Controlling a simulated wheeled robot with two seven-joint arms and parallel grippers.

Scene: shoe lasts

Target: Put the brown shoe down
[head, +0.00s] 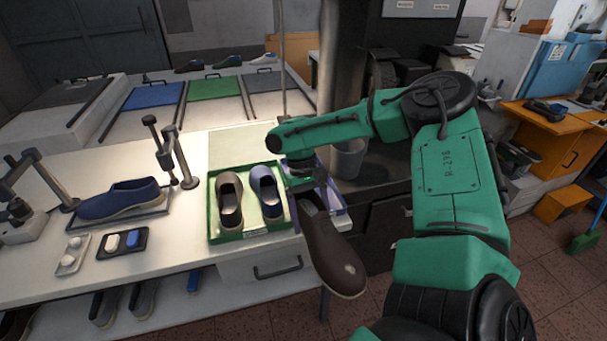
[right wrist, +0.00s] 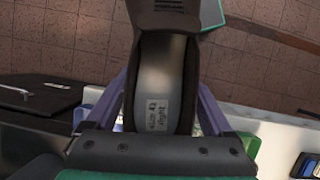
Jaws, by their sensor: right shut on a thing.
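The brown shoe (head: 332,248) hangs from my right gripper (head: 304,182) in the head view, toe pointing down and toward the front, beyond the bench's right front corner. In the right wrist view the brown shoe (right wrist: 172,12) shows with a grey inside and a label reading size 42, right. My left gripper is not in view.
A green tray (head: 213,232) left of the held shoe holds a grey-brown shoe (head: 230,200) and a blue shoe (head: 267,190). A navy shoe (head: 118,199) rests on a stand at left, near metal posts. A grey bin (head: 348,158) stands behind.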

